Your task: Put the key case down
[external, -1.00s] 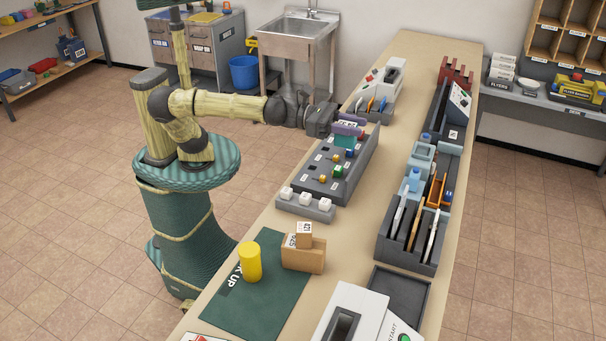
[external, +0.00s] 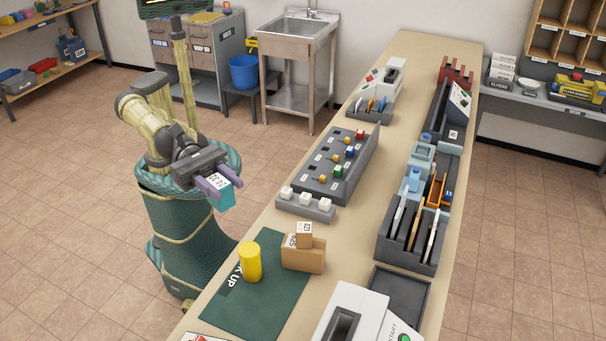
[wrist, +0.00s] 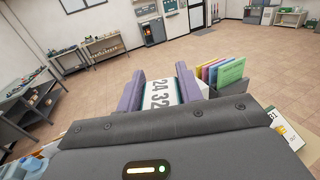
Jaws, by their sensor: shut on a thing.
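The key case (external: 225,198) is a small teal block with a white, printed top label. My gripper (external: 218,184) is shut on it, with one purple finger on each side. It holds the case in the air beside the counter's left edge, in front of my base. In the wrist view the case (wrist: 160,93) sits between the fingers, and its label reads digits like "24 32". The case's underside is hidden.
The long counter (external: 408,75) carries a grey key board (external: 320,188), white blocks (external: 304,199), a green mat (external: 275,305) with a yellow cylinder (external: 250,262) and cardboard boxes (external: 304,256). A slotted organizer (external: 405,255) stands on the right. The mat's front part is bare.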

